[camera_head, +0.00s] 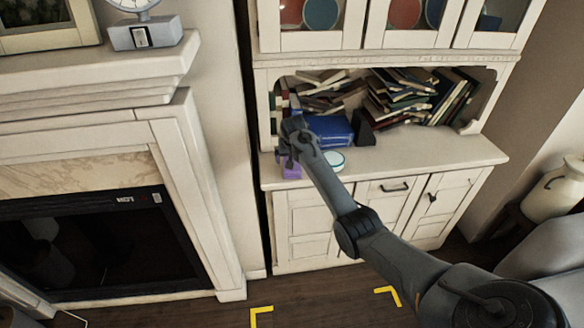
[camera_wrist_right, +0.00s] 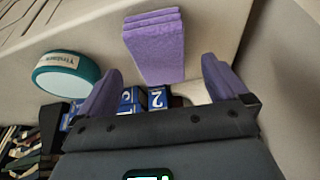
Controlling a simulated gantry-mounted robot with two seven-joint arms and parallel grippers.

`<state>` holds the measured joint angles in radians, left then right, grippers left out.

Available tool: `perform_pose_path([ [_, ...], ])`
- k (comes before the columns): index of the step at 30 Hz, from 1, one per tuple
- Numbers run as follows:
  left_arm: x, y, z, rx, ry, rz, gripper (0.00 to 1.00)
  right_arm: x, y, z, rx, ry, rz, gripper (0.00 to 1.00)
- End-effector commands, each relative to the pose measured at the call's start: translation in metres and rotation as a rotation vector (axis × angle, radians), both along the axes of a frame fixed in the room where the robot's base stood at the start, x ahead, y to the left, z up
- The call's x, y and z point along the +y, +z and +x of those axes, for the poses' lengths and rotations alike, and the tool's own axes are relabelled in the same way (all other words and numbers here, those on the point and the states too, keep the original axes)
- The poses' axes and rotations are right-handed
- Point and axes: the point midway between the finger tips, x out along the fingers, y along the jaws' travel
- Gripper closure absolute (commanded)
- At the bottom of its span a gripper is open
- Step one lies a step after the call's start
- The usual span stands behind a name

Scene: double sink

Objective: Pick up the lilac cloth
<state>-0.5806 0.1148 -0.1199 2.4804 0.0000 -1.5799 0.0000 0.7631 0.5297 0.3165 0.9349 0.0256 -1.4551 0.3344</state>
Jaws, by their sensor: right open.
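The lilac cloth (camera_wrist_right: 155,45) is folded into a thick, layered block and lies on the pale counter in the right wrist view. My right gripper (camera_wrist_right: 162,70) is open, with its two purple fingers apart. The cloth is ahead of the fingertips, roughly between their lines, and nothing is held. In the head view my right gripper (camera_head: 292,150) is over the left end of the cabinet counter. Lilac shows just under it there, but cloth and fingers are hard to tell apart. My left gripper is in neither view.
A round teal-edged tin (camera_wrist_right: 68,75) stands beside the cloth, and blue number blocks (camera_wrist_right: 132,98) are close behind the fingers. A blue box (camera_head: 330,130) and leaning books (camera_head: 405,95) fill the cabinet niche. The counter's right part (camera_head: 430,150) is clear. A fireplace (camera_head: 80,235) is at left.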

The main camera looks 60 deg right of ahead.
Motion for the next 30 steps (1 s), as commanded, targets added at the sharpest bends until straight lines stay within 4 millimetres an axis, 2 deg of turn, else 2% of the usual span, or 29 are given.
perform_pose_path([
  [12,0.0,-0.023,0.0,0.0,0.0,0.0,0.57,-0.016,-0.04,0.01,0.002,0.0,0.001,0.0],
  [24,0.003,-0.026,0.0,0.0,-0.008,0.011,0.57,-0.019,-0.046,0.012,0.0,0.0,0.0,0.0],
  [26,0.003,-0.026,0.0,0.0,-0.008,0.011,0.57,-0.019,-0.046,0.012,0.001,0.0,-0.001,0.08],
  [30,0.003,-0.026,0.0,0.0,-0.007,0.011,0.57,-0.019,-0.046,0.012,0.0,0.0,0.0,0.29],
])
